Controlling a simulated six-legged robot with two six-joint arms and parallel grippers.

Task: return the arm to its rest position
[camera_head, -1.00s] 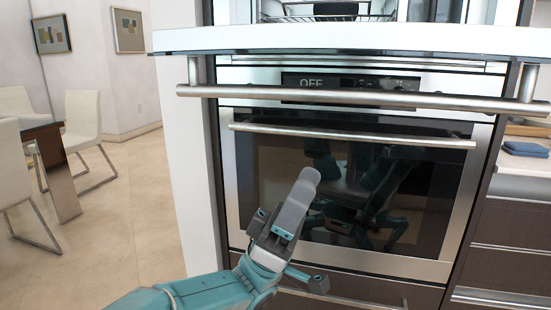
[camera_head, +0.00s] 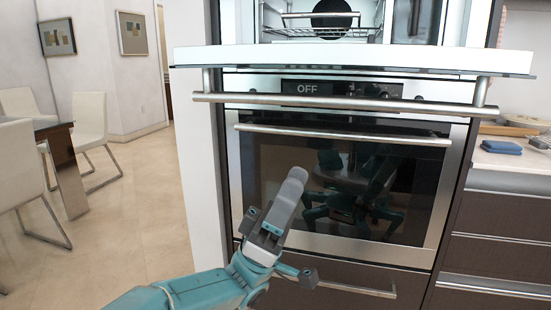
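My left gripper (camera_head: 282,205) is raised in front of the lower oven, at the lower middle of the head view. It points up and slightly right, and nothing shows in it. Its fingers overlap in this view, so I cannot tell whether they are apart. My teal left arm comes in from the bottom left. My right gripper is not in view.
The upper oven's door (camera_head: 350,60) is folded down and juts out, with its handle (camera_head: 340,103) underneath. The lower oven (camera_head: 340,185) is closed. Drawers and a counter (camera_head: 510,168) stand at right. A table (camera_head: 66,170) with white chairs stands at left, with open floor (camera_head: 150,220) between.

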